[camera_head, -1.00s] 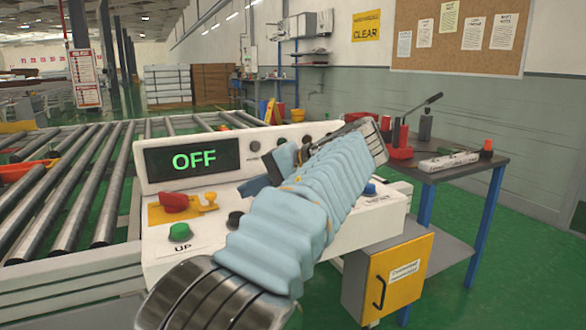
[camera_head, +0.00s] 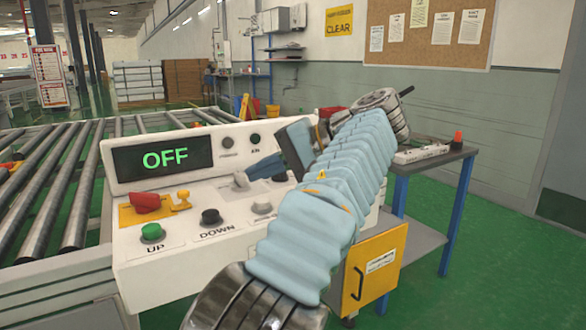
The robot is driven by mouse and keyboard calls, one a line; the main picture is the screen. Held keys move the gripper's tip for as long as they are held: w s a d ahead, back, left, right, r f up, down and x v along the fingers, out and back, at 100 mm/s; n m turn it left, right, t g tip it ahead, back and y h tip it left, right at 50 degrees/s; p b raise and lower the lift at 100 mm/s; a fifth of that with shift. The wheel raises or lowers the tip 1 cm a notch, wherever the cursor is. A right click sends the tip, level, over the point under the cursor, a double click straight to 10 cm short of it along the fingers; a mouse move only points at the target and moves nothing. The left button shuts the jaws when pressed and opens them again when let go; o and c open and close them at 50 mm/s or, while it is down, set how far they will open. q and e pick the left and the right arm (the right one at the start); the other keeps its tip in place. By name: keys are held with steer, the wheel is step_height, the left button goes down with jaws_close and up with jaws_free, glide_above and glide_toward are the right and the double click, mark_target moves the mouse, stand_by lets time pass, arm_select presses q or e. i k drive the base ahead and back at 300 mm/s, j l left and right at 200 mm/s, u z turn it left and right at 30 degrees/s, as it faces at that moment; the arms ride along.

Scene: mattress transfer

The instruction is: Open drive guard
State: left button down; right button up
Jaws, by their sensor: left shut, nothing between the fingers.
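The drive guard appears to be the yellow door (camera_head: 368,282) on a grey box below the right end of the control panel. It is shut, with a dark handle (camera_head: 357,284) at its left and a white label too small to read. My left arm, in a light blue sleeve, crosses in front of the panel. My left gripper (camera_head: 241,181) points left over the panel face, above and left of the yellow door and apart from it. Its blue fingers are closed with nothing between them. My right gripper is not in view.
The white control panel (camera_head: 130,265) shows OFF on its display (camera_head: 163,157). It has a red switch (camera_head: 146,202), a green UP button (camera_head: 151,232) and a black DOWN button (camera_head: 210,216). A roller conveyor (camera_head: 82,200) lies left, a work table (camera_head: 432,165) right. Green floor is clear at right.

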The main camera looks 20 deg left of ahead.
mark_target(372, 265)
steer(key=i+l, duration=0.1)
steer(key=l, duration=1.4)
